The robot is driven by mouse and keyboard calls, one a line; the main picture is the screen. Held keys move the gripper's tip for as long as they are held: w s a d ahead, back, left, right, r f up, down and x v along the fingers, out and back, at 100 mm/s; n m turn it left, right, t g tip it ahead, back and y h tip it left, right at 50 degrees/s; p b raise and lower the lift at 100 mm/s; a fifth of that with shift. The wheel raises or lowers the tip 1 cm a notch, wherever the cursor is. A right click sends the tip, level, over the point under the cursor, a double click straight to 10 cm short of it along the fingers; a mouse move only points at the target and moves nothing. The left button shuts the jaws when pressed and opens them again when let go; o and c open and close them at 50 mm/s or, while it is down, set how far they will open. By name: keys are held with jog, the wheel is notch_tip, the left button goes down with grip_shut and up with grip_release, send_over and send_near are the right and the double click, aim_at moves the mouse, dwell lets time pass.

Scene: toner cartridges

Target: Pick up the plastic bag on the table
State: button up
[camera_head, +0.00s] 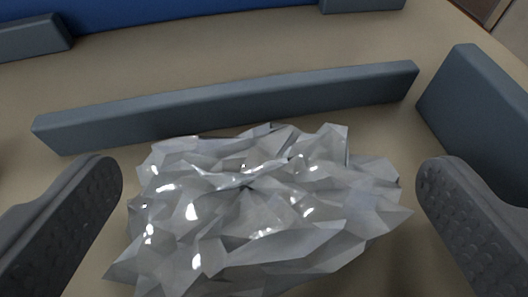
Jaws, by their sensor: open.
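The plastic bag (255,210) is a crumpled, shiny grey, partly see-through heap. It lies on the beige table (190,72) in the lower middle of the view. My gripper (268,190) is open, with one dark finger at the left of the bag and the other at the right. The bag sits between the fingers, with a small gap to each visible in the picture. The bag's bottom edge runs close to the lower edge of the view.
A long blue-grey bar (235,100) lies just behind the bag. A blue-grey block (478,115) stands at the right, close to the right finger. More blocks sit at the back left (30,38) and back right (360,4). A blue surface (180,10) lies at the back.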

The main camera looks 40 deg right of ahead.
jog(key=c, duration=0.9)
jog(key=shift+r, duration=0.1)
